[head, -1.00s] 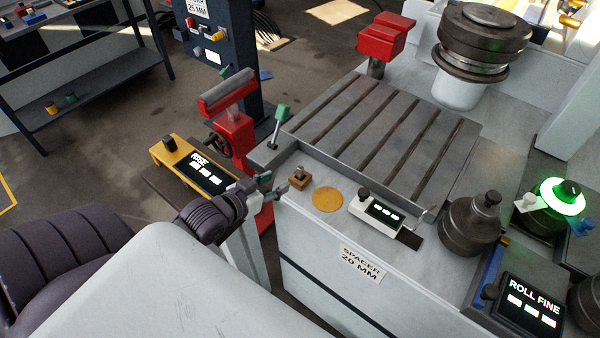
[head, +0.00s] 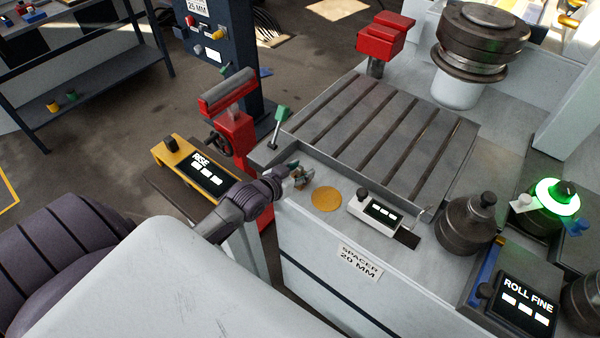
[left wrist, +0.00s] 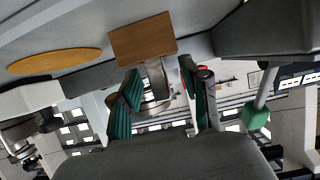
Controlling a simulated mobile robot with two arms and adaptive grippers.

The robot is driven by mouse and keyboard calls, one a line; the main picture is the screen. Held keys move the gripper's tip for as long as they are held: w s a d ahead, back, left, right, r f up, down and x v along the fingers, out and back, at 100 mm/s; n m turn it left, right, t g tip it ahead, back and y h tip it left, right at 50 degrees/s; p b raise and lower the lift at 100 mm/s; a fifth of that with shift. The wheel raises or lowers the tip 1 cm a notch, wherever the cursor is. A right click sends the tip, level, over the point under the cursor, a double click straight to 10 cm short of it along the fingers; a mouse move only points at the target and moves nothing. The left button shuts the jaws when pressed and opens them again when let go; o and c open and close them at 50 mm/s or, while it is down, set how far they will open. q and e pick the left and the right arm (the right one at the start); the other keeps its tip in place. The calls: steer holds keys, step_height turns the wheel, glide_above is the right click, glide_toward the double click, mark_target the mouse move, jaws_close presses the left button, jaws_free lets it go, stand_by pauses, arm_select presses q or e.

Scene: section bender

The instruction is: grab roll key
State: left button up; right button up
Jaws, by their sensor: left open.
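What looks like the roll key is a small brown block (left wrist: 143,38) with a metal stem (left wrist: 157,78). It stands on the grey machine top near its left edge. In the head view my left gripper (head: 299,176) is right at it and largely hides it. In the left wrist view the fingers of my left gripper (left wrist: 160,95) are open, one on each side of the stem. I cannot tell whether either finger touches it. My right gripper is not in view.
Beside the key lie an orange disc (head: 326,199) and a white box with a display (head: 375,211). A green-knobbed lever (head: 279,121) stands just behind. The slotted plate (head: 370,130) lies beyond. A yellow RISE panel (head: 190,165) and a red stand (head: 233,135) are to the left.

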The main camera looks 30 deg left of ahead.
arm_select(q)
steer(key=shift+c, duration=0.3)
jaws_close()
steer(key=shift+r, duration=0.1)
